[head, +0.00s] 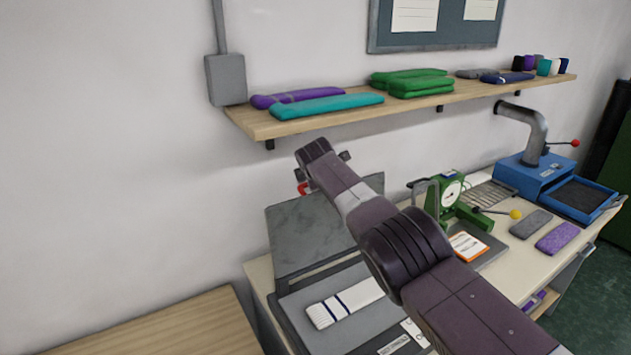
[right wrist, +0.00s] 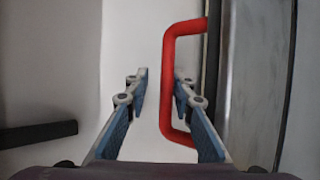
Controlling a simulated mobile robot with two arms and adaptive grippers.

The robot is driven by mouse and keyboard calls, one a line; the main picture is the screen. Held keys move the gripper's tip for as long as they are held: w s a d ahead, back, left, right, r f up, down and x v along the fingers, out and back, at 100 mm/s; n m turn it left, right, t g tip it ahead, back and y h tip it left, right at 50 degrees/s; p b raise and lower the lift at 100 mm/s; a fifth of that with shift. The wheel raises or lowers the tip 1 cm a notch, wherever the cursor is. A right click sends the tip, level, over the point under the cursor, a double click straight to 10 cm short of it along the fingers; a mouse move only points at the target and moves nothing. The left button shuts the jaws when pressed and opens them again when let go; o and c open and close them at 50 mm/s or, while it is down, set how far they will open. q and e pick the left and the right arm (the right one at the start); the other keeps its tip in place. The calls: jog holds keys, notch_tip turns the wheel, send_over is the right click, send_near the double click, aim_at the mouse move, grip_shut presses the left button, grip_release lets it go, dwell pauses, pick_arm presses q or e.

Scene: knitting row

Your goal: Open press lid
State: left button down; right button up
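The press has a grey lid (head: 315,235) standing raised and tilted up at its back. A white folded knit piece with dark stripes (head: 345,303) lies on the press bed (head: 375,322). The lid's red handle (head: 303,188) shows only in part in the head view. In the right wrist view the red handle (right wrist: 169,85) stands beside the metal lid edge (right wrist: 250,80). My right gripper (right wrist: 160,75) is open, with the handle's long bar in line between its fingertips; I cannot tell whether they touch it. My left gripper is in neither view.
A wall shelf (head: 420,100) with folded knits runs above the press. A green gauge device (head: 446,198), a blue machine (head: 535,178) and a purple swatch (head: 558,237) stand to the right on the bench. A bare wooden surface (head: 165,325) lies at lower left.

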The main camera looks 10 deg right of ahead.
jog(key=shift+s+f, duration=0.2)
jog(key=shift+f, duration=0.55)
jog(key=shift+a+r, duration=0.1)
jog(key=shift+r, duration=0.15)
jog(key=shift+s+r, duration=0.1)
jog(key=shift+s, duration=0.05)
jog(key=s, duration=0.1)
notch_tip(320, 180, up, 8)
send_over(316, 198)
dwell(0.4)
jog(key=shift+s+a, duration=0.1)
